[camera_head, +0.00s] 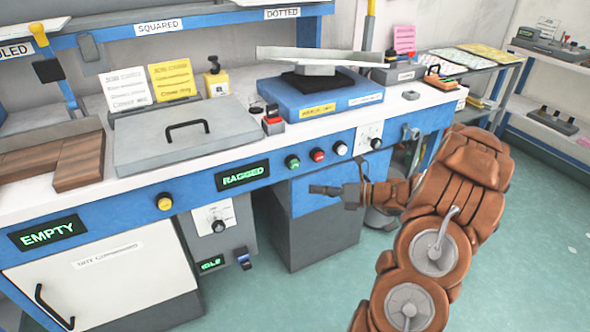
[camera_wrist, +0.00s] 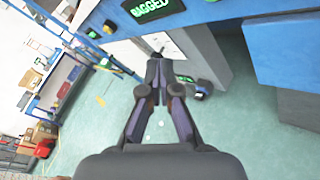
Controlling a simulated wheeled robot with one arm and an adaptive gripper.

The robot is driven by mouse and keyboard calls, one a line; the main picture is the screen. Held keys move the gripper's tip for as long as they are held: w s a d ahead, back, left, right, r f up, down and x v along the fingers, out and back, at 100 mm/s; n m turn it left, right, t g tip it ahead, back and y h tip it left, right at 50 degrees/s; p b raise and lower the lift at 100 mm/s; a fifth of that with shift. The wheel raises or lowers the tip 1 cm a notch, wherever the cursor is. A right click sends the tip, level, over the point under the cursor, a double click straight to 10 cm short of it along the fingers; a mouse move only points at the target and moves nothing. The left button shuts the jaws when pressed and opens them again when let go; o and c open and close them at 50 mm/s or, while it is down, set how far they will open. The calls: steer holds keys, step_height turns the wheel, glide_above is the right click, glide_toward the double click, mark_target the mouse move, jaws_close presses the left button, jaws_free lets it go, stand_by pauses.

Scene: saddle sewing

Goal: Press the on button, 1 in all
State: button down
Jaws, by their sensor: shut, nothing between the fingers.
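A green button (camera_head: 293,162), a red button (camera_head: 318,155) and a white button (camera_head: 341,148) sit in a row on the blue front panel of the bench. No readable "on" label shows beside them. My gripper (camera_head: 313,189) is shut and empty, its fingers pointing left in the head view, below the row and apart from it as far as I can see. In the wrist view the closed fingers (camera_wrist: 157,58) point up the picture toward the bench front; the row of buttons does not show there.
A yellow button (camera_head: 164,202) and a dial (camera_head: 218,226) sit further left. A grey lidded box (camera_head: 160,150) and a blue machine (camera_head: 300,105) stand on the bench. Green floor lies open at right.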

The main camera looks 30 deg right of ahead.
mark_target(294, 164)
steer(key=shift+w, duration=0.15)
steer(key=w+p, duration=0.1)
steer(key=w, duration=0.7)
steer(key=shift+w+d, duration=0.25)
steer(key=shift+d, duration=0.1)
stand_by(0.4)
steer(key=shift+w+r+p, duration=0.15)
steer(key=shift+w+p, duration=0.15)
steer(key=shift+p, duration=0.5)
stand_by(0.6)
steer(key=shift+w, duration=0.15)
